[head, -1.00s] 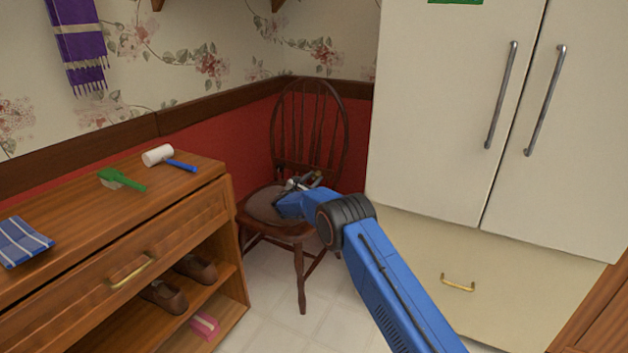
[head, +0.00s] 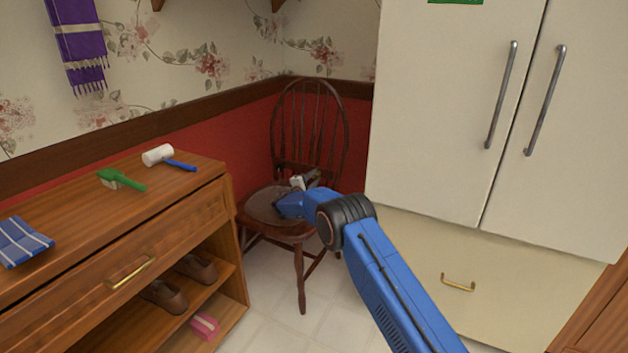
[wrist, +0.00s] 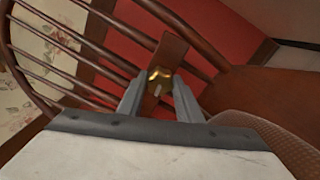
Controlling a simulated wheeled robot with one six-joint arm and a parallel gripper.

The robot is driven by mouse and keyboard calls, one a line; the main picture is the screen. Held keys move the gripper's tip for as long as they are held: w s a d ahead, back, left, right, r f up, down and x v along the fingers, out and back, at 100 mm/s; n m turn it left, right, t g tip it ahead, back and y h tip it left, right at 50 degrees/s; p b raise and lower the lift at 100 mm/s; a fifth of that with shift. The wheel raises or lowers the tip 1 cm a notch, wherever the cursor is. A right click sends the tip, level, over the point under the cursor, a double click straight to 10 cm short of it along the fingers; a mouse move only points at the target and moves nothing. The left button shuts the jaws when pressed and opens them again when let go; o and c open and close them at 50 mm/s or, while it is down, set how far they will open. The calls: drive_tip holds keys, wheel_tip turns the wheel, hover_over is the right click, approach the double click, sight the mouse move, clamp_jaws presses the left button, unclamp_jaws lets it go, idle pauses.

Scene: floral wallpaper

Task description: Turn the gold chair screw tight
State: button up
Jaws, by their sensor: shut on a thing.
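The dark wooden chair (head: 299,259) stands in the corner, with a spindle back and a brown seat cushion (head: 262,204). In the wrist view the gold screw (wrist: 160,75) sits on a wooden piece of the chair back, between my two fingertips. My gripper (wrist: 159,90) is shut on the gold screw, one finger on each side of it. In the head view my gripper (head: 308,180) is above the seat, close to the chair back, and the screw is too small to make out there.
A wooden cabinet (head: 190,215) at the left holds a white-headed mallet (head: 158,155), a green brush (head: 120,180) and a blue cloth (head: 22,242) on top. Shoes (head: 195,268) and a pink item (head: 204,325) sit below. A white fridge (head: 440,110) stands at the right.

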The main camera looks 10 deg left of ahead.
drive_tip(key=m, duration=0.4)
drive_tip(key=shift+f+m, duration=0.1)
drive_tip(key=shift+m, duration=2.1)
drive_tip(key=shift+d, duration=0.1)
drive_tip(key=o, duration=1)
drive_tip(key=shift+f, duration=0.1)
drive_tip(key=shift+o, duration=0.2)
drive_tip(key=shift+s, duration=0.15)
drive_tip(key=shift+s+a, duration=0.25)
drive_tip(key=v, duration=1.6)
drive_tip(key=shift+s, duration=0.3)
